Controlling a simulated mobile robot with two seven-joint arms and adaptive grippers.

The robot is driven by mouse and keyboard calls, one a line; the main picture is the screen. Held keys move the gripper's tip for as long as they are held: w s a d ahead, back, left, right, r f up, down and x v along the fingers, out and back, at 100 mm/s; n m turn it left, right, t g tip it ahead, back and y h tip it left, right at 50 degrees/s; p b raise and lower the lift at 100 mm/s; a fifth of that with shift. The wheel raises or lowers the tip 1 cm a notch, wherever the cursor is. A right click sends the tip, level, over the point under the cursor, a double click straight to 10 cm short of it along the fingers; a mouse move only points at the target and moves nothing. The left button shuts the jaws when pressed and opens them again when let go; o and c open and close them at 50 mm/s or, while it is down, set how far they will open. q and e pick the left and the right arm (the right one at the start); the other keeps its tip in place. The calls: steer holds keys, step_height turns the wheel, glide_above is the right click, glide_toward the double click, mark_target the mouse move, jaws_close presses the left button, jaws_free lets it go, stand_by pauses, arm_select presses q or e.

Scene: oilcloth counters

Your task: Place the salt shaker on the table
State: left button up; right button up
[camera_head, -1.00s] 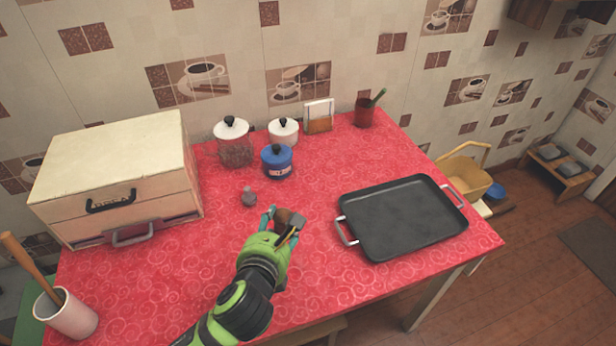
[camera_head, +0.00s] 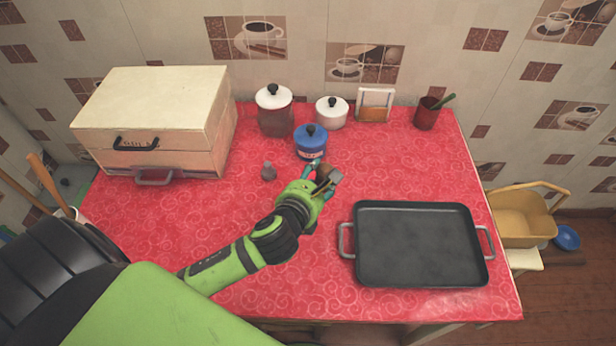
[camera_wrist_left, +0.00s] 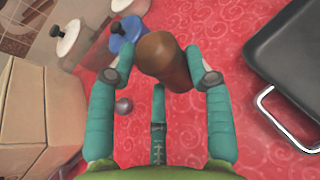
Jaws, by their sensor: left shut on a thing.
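A brown wooden shaker (camera_wrist_left: 165,60), which looks like the salt shaker, is held between the teal fingers of my left gripper (camera_wrist_left: 162,77). In the head view the left gripper (camera_head: 320,178) is over the red table (camera_head: 200,240), just in front of the blue canister (camera_head: 311,143). The gripper is shut on the brown shaker (camera_head: 327,173), which is partly hidden by the hand. I cannot tell whether its base touches the table. My right gripper is not in view.
A small grey shaker (camera_head: 268,171) stands left of the gripper. White-lidded jars (camera_head: 274,112) and a red cup (camera_head: 426,114) stand at the back. A bread box (camera_head: 150,120) is on the left, a black tray (camera_head: 420,245) on the right. The front-left tabletop is clear.

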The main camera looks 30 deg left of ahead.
arm_select(q)
steer(key=w+a+f, duration=0.1)
steer(key=a, duration=0.1)
steer(key=w+a+f, duration=0.3)
steer(key=a, duration=0.1)
steer(key=shift+w+f, duration=0.15)
steer(key=shift+f+b, duration=0.4)
steer(key=shift+f, duration=1.65)
steer(key=o, duration=1.2)
steer(key=shift+f, duration=0.15)
steer(key=shift+c, duration=0.2)
steer(key=v, duration=1.2)
steer(key=shift+r, duration=0.25)
